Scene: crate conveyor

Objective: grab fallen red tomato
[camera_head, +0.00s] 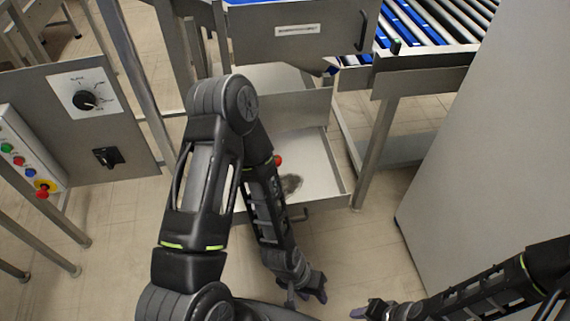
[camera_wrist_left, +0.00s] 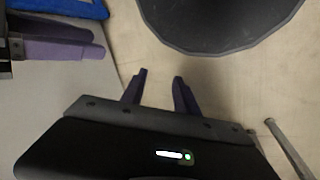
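A small red round thing, which looks like the tomato (camera_head: 278,160), shows just beside my left forearm, against the pale open drawer (camera_head: 318,165); the arm may hide part of it. My left gripper (camera_head: 314,291) hangs low, in front of and below the drawer, well apart from the tomato. In the left wrist view its two purple fingers (camera_wrist_left: 160,88) stand apart with nothing between them. My right gripper (camera_head: 368,311) is at the bottom of the head view, a little right of the left one. The tomato does not show in the left wrist view.
A roller conveyor (camera_head: 430,25) with blue and grey rollers is at the upper right. A tall grey panel (camera_head: 475,150) stands at the right. A control panel (camera_head: 75,125) with a knob and a button box (camera_head: 25,155) are at the left. Tiled floor is free below the drawer.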

